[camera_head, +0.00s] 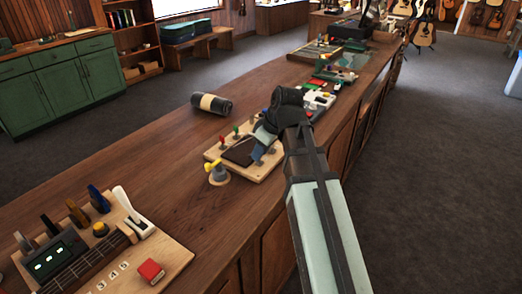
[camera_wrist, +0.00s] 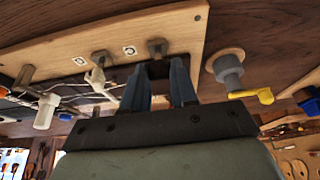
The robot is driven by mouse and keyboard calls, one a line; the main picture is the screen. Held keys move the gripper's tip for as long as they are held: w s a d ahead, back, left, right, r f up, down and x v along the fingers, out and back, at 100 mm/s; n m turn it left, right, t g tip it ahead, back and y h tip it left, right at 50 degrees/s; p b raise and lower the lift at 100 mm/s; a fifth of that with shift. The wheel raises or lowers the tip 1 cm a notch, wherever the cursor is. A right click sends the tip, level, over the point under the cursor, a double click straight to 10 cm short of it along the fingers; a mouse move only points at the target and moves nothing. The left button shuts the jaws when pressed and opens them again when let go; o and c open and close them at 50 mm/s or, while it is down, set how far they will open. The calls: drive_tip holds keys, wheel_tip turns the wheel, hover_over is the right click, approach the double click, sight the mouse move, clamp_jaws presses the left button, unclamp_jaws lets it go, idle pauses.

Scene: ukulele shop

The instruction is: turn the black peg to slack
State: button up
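A pale wooden board (camera_head: 212,155) lies on the long counter, with small coloured pegs along its left edge. In the wrist view the board (camera_wrist: 120,40) fills the top, with metal posts standing out of it. My gripper (camera_head: 260,150) is over the board's right part, its blue fingers pointing down. In the wrist view my gripper (camera_wrist: 160,72) has one finger on each side of a dark peg (camera_wrist: 158,69) below a grey post. The fingers are apart with the peg between them; whether both press on it I cannot tell. The gripper hides this peg in the head view.
A yellow-handled lever on a grey post (camera_head: 215,172) stands close to the board; it is also in the wrist view (camera_wrist: 230,72). A white peg (camera_wrist: 97,78) is beside my fingers. A dark cylinder (camera_head: 211,104) lies behind. A fretboard panel (camera_head: 170,255) is at front left.

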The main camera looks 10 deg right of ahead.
clamp_jaws()
drive_tip(key=m, duration=0.2)
drive_tip(key=m+t+h, duration=0.1)
drive_tip(key=m, duration=0.1)
drive_tip(key=shift+s+a+m+h, duration=0.2)
drive_tip(key=shift+m+h, duration=0.1)
drive_tip(key=shift+m, duration=0.1)
drive_tip(key=m+h, duration=0.1)
drive_tip(key=m, duration=0.1)
drive_tip(key=m+h, duration=0.1)
drive_tip(key=m, duration=0.2)
drive_tip(key=shift+w+a, duration=0.1)
drive_tip(key=m+h, duration=0.1)
drive_tip(key=m, duration=0.2)
drive_tip(key=m+h, duration=0.1)
drive_tip(key=m, duration=0.1)
drive_tip(key=shift+w+a+m, duration=0.1)
drive_tip(key=shift+a+m, duration=0.05)
drive_tip(key=shift+m, duration=0.25)
drive_tip(key=m+g, duration=0.1)
drive_tip(key=m, duration=0.1)
drive_tip(key=m+g+h, duration=0.1)
drive_tip(key=m, duration=0.2)
drive_tip(key=shift+m, duration=0.4)
